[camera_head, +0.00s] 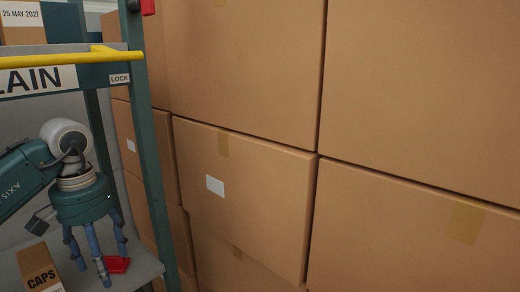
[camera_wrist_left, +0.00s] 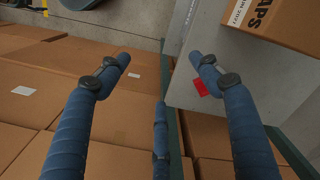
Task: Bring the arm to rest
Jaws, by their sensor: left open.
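My left gripper (camera_head: 96,262) comes in from the left in the head view, with its blue fingers pointing down over a grey shelf (camera_head: 140,266). The fingers are spread open and hold nothing. In the left wrist view my left gripper (camera_wrist_left: 160,75) shows its fingers apart, with bare shelf and cartons beyond them. A small red piece (camera_head: 117,264) lies on the shelf close to the fingers; it also shows in the left wrist view (camera_wrist_left: 201,88). My right gripper is in neither view.
A carton marked CAPS (camera_head: 39,268) stands on the shelf left of the fingers. A green rack post (camera_head: 155,170) rises right of the gripper, and a yellow bar (camera_head: 75,59) crosses above. Large stacked cardboard boxes (camera_head: 260,190) fill the right side.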

